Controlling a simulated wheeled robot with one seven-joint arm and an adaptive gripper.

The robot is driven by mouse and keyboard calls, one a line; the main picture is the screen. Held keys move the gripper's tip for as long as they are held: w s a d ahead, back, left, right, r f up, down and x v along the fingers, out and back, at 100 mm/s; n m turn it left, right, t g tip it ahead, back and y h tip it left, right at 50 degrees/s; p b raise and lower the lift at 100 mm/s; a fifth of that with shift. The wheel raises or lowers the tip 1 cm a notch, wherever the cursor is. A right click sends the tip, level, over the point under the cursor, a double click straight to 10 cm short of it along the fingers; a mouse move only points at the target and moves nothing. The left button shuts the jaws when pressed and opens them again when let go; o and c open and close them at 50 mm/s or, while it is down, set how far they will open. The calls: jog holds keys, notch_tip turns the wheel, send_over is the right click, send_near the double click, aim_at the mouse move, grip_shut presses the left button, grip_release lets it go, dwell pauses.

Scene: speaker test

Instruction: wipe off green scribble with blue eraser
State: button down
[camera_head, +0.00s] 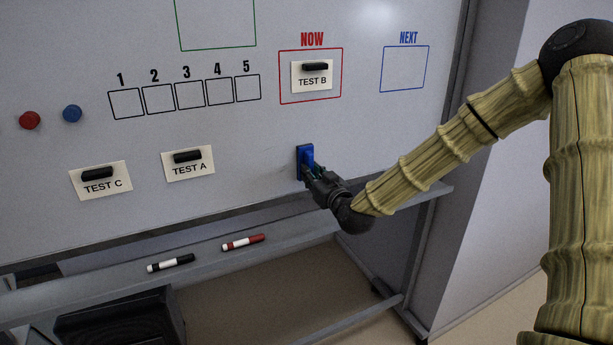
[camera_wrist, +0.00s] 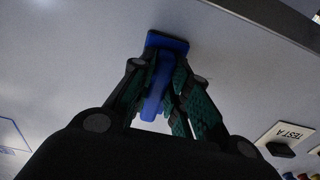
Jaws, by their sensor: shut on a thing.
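The blue eraser (camera_head: 305,154) is at the lower middle of the whiteboard (camera_head: 235,145), below and left of the card TEST B. My gripper (camera_head: 314,171) is shut on the eraser. In the wrist view the fingers close around the eraser's blue handle (camera_wrist: 157,92), and its wider blue pad (camera_wrist: 167,41) faces the board. The pad appears to be against the board, but I cannot tell whether it touches. No green scribble shows in either view; the eraser and gripper hide a small patch of board. A green-outlined box (camera_head: 217,49) is at the top.
The cards TEST C (camera_head: 100,187), TEST A (camera_head: 202,169) and TEST B (camera_head: 313,83) hang under black magnets. Red (camera_head: 30,120) and blue (camera_head: 72,113) magnets sit at left. Black (camera_head: 171,263) and red (camera_head: 243,242) markers lie on the tray below. Board right of the eraser is bare.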

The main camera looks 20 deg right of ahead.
jog(key=shift+w+d, duration=0.1)
jog(key=shift+d, duration=2.55)
jog(key=shift+r+p, duration=0.6)
jog(key=shift+r, duration=0.3)
jog(key=shift+a+b, duration=0.65)
jog(key=shift+a, duration=1.2)
jog(key=shift+a, duration=0.15)
jog(key=shift+a+b, duration=0.55)
jog(key=shift+a, duration=1.2)
jog(key=shift+a, duration=0.1)
jog(key=shift+a+b, duration=0.5)
jog(key=shift+a, duration=1.2)
